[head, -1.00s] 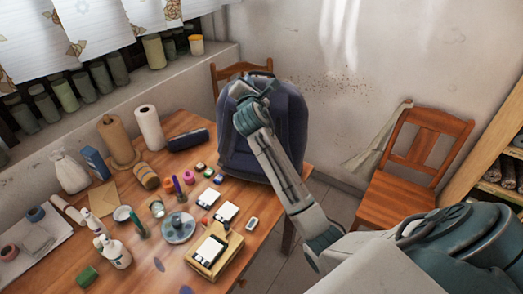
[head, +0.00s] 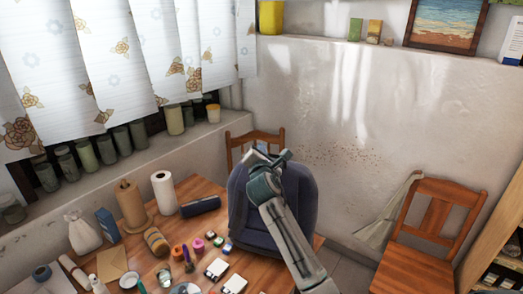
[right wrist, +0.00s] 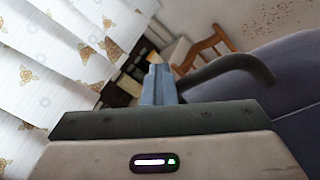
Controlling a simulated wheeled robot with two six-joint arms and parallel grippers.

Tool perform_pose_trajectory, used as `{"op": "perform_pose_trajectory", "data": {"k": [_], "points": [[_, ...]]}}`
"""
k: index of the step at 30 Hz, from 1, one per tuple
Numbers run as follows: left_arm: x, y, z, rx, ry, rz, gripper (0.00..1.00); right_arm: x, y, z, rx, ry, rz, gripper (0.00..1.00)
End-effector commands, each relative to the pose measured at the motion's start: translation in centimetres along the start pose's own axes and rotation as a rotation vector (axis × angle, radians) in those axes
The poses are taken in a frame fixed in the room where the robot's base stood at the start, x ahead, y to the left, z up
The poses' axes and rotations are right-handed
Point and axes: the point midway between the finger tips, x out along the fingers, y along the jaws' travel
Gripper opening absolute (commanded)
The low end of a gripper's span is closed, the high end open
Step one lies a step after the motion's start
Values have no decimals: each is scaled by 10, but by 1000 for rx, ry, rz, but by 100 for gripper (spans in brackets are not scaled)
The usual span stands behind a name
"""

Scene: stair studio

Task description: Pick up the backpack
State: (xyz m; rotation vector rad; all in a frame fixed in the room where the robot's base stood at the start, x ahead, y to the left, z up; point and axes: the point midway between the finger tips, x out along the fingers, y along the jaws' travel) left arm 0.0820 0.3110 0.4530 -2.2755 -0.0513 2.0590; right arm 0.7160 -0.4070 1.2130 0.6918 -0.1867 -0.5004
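The dark blue backpack (head: 290,205) sits at the far right end of the wooden table, in front of a wooden chair. It also shows in the right wrist view (right wrist: 296,80), with its dark handle loop (right wrist: 235,65) rising from the top. My right gripper (head: 270,158) is at the top of the backpack. In the right wrist view its fingers (right wrist: 158,85) are close together, with the handle running in at them; the grip itself is partly hidden. I cannot tell whether the backpack is off its support. My left gripper is not in view.
The table (head: 205,190) holds paper rolls, bottles, small jars and cards left of the backpack. A wooden chair (head: 255,140) stands behind it and another chair (head: 430,225) to the right, with a shelf at the right edge. Open floor lies between table and right chair.

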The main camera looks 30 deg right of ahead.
Motion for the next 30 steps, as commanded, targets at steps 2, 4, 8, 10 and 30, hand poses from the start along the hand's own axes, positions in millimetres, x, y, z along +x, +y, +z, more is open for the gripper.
{"op": "perform_pose_trajectory", "data": {"k": [2,4,8,10,30], "points": [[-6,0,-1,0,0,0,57,0,3,4,-1,0,-1,0],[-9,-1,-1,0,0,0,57,0,4,5,0,0,-1,0],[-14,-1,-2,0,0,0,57,-10,8,2,0,2,0,0],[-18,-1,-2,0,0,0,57,-17,11,1,1,2,0,0],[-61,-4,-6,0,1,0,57,-124,50,-20,3,2,-2,0]]}}
